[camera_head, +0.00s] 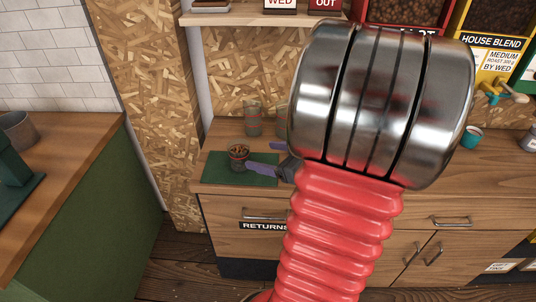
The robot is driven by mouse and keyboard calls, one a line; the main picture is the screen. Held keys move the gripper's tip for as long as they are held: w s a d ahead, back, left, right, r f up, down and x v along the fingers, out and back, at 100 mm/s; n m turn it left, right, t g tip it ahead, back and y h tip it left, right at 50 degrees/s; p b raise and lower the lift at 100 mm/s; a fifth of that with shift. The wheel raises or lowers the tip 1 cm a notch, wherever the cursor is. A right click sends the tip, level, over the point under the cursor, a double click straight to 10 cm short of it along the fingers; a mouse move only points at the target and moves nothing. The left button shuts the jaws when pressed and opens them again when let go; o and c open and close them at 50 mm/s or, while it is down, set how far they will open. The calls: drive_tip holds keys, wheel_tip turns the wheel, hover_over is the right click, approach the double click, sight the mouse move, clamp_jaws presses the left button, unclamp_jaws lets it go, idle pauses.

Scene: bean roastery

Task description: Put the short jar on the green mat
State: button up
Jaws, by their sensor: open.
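A short jar (239,157) with dark brown contents and a red band stands upright on the green mat (222,176), near the mat's back edge. The mat lies at the front left of the wooden counter. My gripper (261,157) is open, with its purple-blue fingers just right of the jar. The nearer fingertip reaches close to the jar's right side; I cannot tell whether it touches. My arm hides the right end of the mat and most of the gripper's body.
A taller jar (253,119) stands behind the mat, and another jar (282,121) is partly hidden by my arm. A teal cup (471,137) stands far right on the counter (430,170). A shelf (265,19) overhangs the back. A separate green-sided counter (100,210) is at left.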

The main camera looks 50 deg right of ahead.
drive_tip(key=w+a+r+m+g+h, duration=0.1)
drive_tip(key=w+a+r+g+h, duration=0.1)
drive_tip(key=w+r+h, duration=0.6)
drive_tip(key=s+a+g+y, duration=0.2)
drive_tip(key=s+a, duration=0.2)
drive_tip(key=a, duration=0.6)
drive_tip(key=s+a+g+y, duration=0.2)
drive_tip(key=s+a, duration=0.3)
drive_tip(key=a, duration=0.4)
drive_tip(key=s+a+g+y, duration=0.1)
drive_tip(key=s+a+y, duration=0.2)
drive_tip(key=a, duration=0.7)
drive_tip(key=shift+s+a+g+y, duration=0.3)
drive_tip(key=shift+s+g, duration=0.1)
drive_tip(key=shift+s, duration=0.45)
drive_tip(key=shift+r, duration=0.1)
